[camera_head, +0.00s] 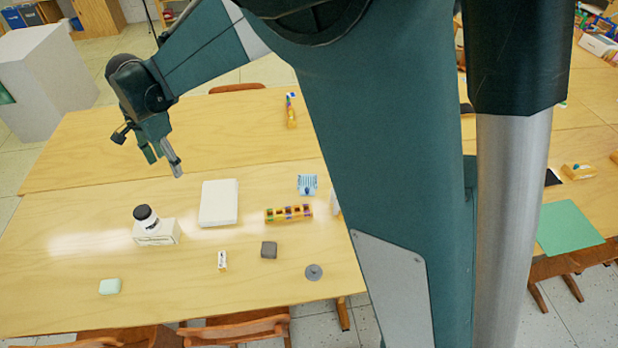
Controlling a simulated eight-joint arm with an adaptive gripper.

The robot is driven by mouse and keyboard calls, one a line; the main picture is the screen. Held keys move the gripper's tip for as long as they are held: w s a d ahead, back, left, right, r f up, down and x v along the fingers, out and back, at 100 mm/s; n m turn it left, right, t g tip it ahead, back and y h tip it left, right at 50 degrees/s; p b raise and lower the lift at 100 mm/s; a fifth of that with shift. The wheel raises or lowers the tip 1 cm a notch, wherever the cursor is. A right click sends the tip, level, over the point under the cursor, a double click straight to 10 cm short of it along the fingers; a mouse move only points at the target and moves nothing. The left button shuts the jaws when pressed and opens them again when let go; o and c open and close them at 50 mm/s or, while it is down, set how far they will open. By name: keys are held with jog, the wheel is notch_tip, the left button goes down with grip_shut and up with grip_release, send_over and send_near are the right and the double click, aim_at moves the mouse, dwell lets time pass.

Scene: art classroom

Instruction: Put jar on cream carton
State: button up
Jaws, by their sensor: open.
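A white jar with a black lid (147,217) stands on top of a cream carton (160,239) on the left part of the near table. The jar looks upright, leaning only with the camera's slant. Its base appears to rest on the carton's top, toward the left. My gripper (164,164) is open and empty, above the table. It is higher than the jar and farther back, apart from both jar and carton.
A white box (219,203) lies right of the carton. A patterned yellow box (288,213), blue-white item (307,184), dark block (269,250), small white block (222,261), grey disc (314,272) and pale green block (110,286) lie around. The left table edge is clear.

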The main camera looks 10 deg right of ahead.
jog(key=s+d+r+n+t, duration=0.15)
jog(key=d+r, duration=0.25)
jog(key=d, duration=0.6)
jog(key=s+d+r+n, duration=0.1)
jog(key=s+d+r, duration=0.25)
jog(key=d, duration=0.75)
jog(key=s+d+r+n+t, duration=0.15)
jog(key=d+r, duration=0.35)
jog(key=d, duration=0.5)
jog(key=s+d+f+n+t, duration=0.1)
jog(key=s+d+n, duration=0.1)
jog(key=s+d, duration=0.7)
jog(key=s+d+f+n+t, duration=0.2)
jog(key=s+d+n, duration=0.1)
jog(key=s+d, duration=0.7)
jog(key=shift+d+f+h, duration=0.3)
jog(key=shift+d+h, duration=0.1)
jog(key=shift+d, duration=0.75)
